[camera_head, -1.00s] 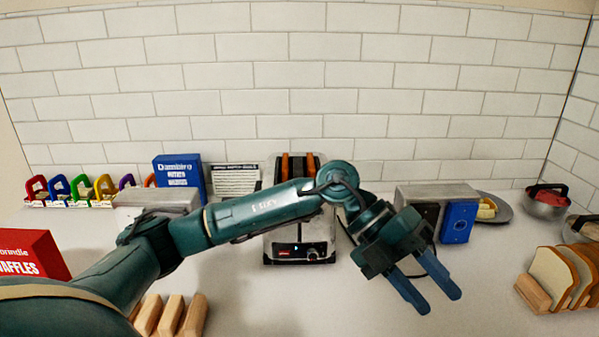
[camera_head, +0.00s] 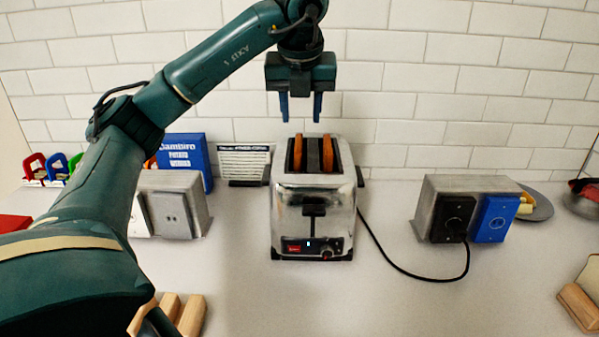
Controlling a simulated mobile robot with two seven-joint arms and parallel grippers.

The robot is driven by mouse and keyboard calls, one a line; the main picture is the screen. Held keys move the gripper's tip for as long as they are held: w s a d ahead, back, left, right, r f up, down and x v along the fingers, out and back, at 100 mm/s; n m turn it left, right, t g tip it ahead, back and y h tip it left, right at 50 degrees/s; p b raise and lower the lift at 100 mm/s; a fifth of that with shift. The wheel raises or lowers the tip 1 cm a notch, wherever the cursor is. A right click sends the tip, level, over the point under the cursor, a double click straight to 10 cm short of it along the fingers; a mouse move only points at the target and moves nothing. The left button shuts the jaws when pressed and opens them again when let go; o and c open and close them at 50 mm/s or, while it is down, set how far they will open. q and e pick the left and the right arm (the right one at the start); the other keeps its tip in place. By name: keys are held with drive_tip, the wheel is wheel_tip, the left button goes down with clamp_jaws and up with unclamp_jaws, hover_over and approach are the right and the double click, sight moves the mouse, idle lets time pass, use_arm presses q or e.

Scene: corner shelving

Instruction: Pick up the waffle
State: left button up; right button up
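Two brown waffles stand upright in the slots of the silver toaster (camera_head: 290,215): a left waffle (camera_head: 298,153) and a right waffle (camera_head: 328,154). Their tops stick out above the toaster. My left gripper (camera_head: 301,117) points down above the toaster, its two blue fingers apart with nothing between them. The fingertips appear a little above the waffle tops, roughly over the left waffle; the exact depth is hard to tell. My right gripper is not in view.
A metal outlet box (camera_head: 470,190) with a plugged-in black cord (camera_head: 400,268) stands right of the toaster. Another metal box (camera_head: 190,200), a blue carton (camera_head: 185,150) and a printed card (camera_head: 243,163) are at left. The counter's front middle is clear.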

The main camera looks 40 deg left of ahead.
sight(298, 142)
use_arm(q)
drive_tip(key=x, duration=0.2)
drive_tip(key=shift+w+f+b, duration=0.1)
drive_tip(key=shift+f+b, duration=0.25)
drive_tip(key=shift+b, duration=0.05)
drive_tip(key=x, duration=0.4)
drive_tip(key=shift+a, duration=0.45)
drive_tip(key=shift+a+f, duration=0.1)
drive_tip(key=shift+f, duration=0.35)
drive_tip(key=shift+f, duration=0.25)
clamp_jaws()
